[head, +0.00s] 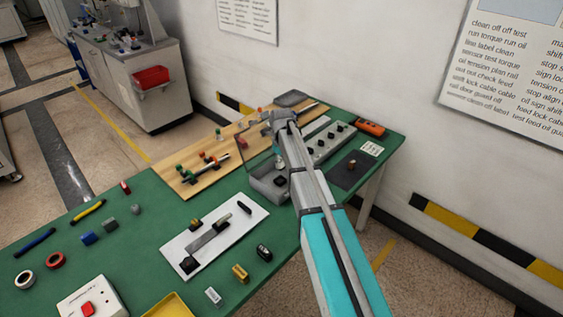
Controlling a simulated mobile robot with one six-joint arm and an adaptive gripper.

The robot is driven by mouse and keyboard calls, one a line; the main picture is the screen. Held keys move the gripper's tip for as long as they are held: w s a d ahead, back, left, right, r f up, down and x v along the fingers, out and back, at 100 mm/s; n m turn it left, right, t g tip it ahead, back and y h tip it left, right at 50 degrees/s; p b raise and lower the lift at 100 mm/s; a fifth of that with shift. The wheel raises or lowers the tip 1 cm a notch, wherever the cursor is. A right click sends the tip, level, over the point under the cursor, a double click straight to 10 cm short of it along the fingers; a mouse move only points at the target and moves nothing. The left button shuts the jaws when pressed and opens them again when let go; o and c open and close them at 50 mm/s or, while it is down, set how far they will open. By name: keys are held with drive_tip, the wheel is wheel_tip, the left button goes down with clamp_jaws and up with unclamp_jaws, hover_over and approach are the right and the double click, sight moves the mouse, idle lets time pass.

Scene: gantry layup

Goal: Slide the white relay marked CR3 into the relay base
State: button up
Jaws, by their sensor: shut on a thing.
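My gripper (279,158) points down at the far end of the arm, above the back edge of a grey open box (263,191). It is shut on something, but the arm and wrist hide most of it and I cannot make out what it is. A small whitish block with dark marks (213,297) lies at the front edge of the green table; its label is too small to read. A white panel (177,240) carries a grey rail (208,239), with black blocks (188,265) and a brass-coloured block (195,224). I cannot tell which part is the relay base.
A black block (264,253) and a yellow block (240,273) lie near the table's front edge. A wooden board with pegs (180,176) is behind the panel. A yellow tray (170,306) and a white box with a red button (90,300) stand at front left.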

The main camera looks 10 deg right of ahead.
drive_tip(key=shift+w+f, duration=0.1)
drive_tip(key=shift+w, duration=0.8)
drive_tip(key=shift+f+b, duration=0.35)
drive_tip(key=b, duration=0.5)
hover_over(280, 182)
drive_tip(key=shift+w+d+f, duration=0.1)
drive_tip(key=shift+f, duration=1.2)
drive_tip(key=shift+d+f, duration=0.1)
drive_tip(key=shift+f, duration=1.15)
drive_tip(key=shift+a+f+b, duration=0.1)
drive_tip(key=shift+f+b, duration=1.1)
drive_tip(key=shift+b, duration=0.1)
drive_tip(key=o, duration=1.1)
